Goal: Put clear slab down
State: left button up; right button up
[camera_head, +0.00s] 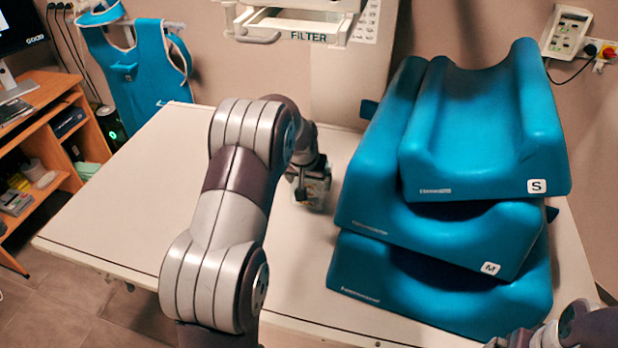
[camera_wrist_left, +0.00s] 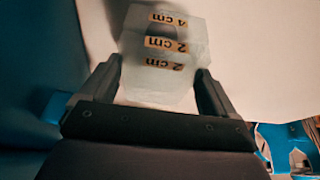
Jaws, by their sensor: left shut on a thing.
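My left gripper (camera_head: 303,192) is low over the white table, just left of the blue cushions. In the left wrist view its two dark fingers (camera_wrist_left: 156,85) stand on either side of clear blocks and are shut on a clear slab (camera_wrist_left: 152,80). The slab nearest the gripper carries a "2 cm" label. Beyond it are another "2 cm" label and a "4 cm" label, in line like a stack. I cannot tell whether these layers touch. In the head view the slabs (camera_head: 318,188) are small and partly hidden by the gripper. My right gripper is not clearly in view.
Blue cushions (camera_head: 470,130), marked S and M, are stacked close on the right of the white table (camera_head: 110,220). The table's left part is clear. A filter unit (camera_head: 300,25) overhangs the back. A blue apron (camera_head: 140,70) and a wooden shelf (camera_head: 85,140) stand left.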

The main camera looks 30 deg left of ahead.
pick_arm(q)
jog(key=shift+f, duration=0.2)
jog(key=o, duration=0.9)
jog(key=shift+o, duration=0.2)
jog(key=shift+r, duration=0.4)
jog(key=v, duration=1.1)
jog(key=shift+r+b, duration=0.3)
jog(key=shift+b, duration=0.1)
jog(key=shift+s, duration=0.15)
